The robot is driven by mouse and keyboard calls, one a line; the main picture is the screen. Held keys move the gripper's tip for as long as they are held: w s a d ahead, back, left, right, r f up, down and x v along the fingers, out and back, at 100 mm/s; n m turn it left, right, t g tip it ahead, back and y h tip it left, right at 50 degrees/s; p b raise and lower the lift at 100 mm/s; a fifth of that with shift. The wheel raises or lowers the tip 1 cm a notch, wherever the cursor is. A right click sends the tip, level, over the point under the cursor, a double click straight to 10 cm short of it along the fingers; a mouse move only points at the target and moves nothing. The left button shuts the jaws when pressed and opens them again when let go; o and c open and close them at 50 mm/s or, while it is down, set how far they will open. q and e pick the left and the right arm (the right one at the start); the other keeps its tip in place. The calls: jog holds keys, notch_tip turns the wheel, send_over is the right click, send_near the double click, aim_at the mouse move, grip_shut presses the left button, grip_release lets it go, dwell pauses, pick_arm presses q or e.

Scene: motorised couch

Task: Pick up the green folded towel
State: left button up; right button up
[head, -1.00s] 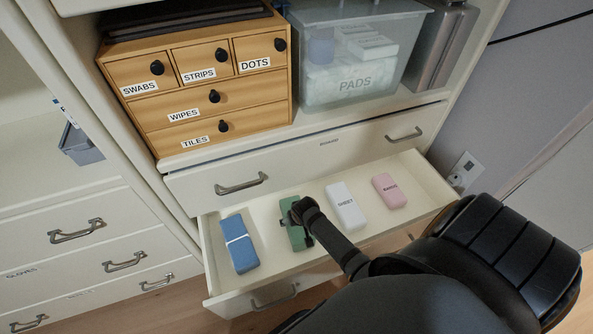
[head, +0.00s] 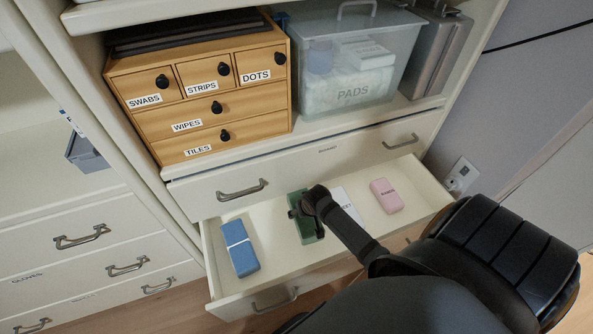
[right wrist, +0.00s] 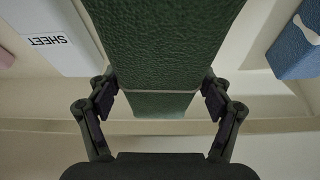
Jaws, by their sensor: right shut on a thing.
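The green folded towel (head: 305,218) is in the head view, at the open drawer between a blue bundle and a white one. My right gripper (head: 307,212) is shut on it, with the arm coming from the lower right and hiding part of the towel. In the right wrist view the towel (right wrist: 158,60) fills the middle, and the fingers of my right gripper (right wrist: 158,98) press on both of its sides. The towel looks raised above the drawer floor. My left gripper is not in view.
The open drawer (head: 283,283) also holds a blue bundle (head: 240,250), a partly hidden white SHEET pack (head: 343,203) and a pink pack (head: 387,196). A closed drawer (head: 310,163) is directly above. A wooden organiser (head: 205,120) and a PADS bin (head: 355,85) stand on the shelf.

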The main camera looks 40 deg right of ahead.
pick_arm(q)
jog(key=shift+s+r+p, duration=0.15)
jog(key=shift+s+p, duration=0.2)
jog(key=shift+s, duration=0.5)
pick_arm(e)
jog(key=s+d, duration=0.1)
jog(key=d, duration=0.3)
jog(key=s+d, duration=0.1)
jog(key=d, duration=0.4)
jog(key=s+d, duration=0.1)
jog(key=d, duration=0.4)
jog(key=shift+s+d, duration=0.2)
